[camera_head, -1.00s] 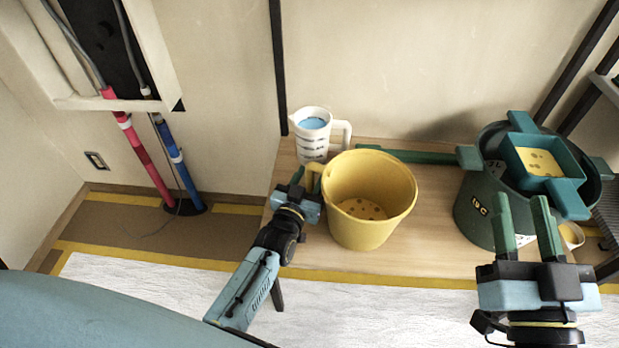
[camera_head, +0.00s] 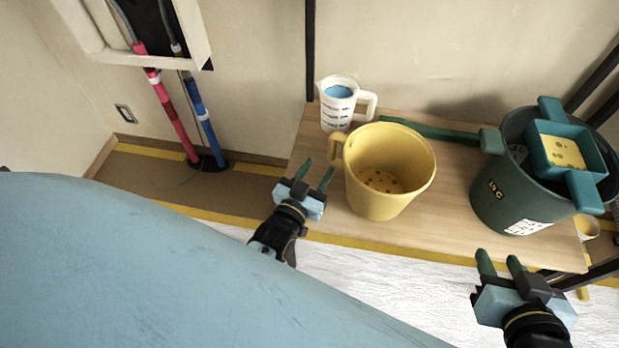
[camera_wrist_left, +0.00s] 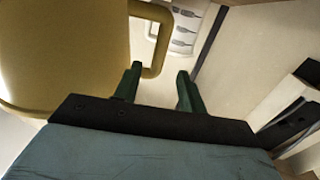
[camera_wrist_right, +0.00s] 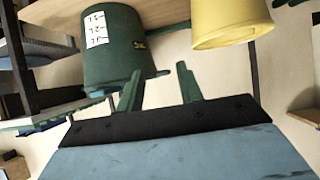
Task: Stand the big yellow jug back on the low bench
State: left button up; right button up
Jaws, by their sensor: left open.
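The big yellow jug (camera_head: 385,175) stands upright on the low bench (camera_head: 455,215), its mouth up and its handle (camera_head: 336,150) toward the left. My left gripper (camera_head: 317,170) is open and empty, just left of and in front of the handle, apart from it in the head view. In the left wrist view the jug (camera_wrist_left: 60,50) fills the upper left, and its handle (camera_wrist_left: 163,40) shows beyond the fingertips (camera_wrist_left: 159,74). My right gripper (camera_head: 501,262) is open and empty in front of the bench, below the green bucket; the jug also shows in the right wrist view (camera_wrist_right: 232,22).
A white measuring jug (camera_head: 338,108) with blue contents stands behind the yellow jug's handle. A green bucket (camera_head: 495,195) with a teal tray (camera_head: 545,140) on top stands at the bench's right. A green bar (camera_head: 430,129) lies behind the yellow jug. Red and blue pipes (camera_head: 172,115) rise at left.

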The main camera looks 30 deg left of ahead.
pick_arm(q)
jog(key=s+r+m+g+h, duration=0.1)
jog(key=s+r+m+g, duration=0.1)
jog(key=s+r+g, duration=0.7)
jog(key=s+r, duration=0.1)
jog(key=s, duration=0.4)
jog(key=shift+d+r+h+p, duration=0.15)
jog(key=shift+r+h+p, duration=0.05)
jog(key=shift+h+p, duration=0.15)
pick_arm(e)
jog(key=s+f+g, duration=0.1)
jog(key=s+d+f+g, duration=0.1)
jog(key=s+f+g, duration=0.1)
jog(key=shift+d+h, duration=0.3)
jog(key=shift+h, duration=0.1)
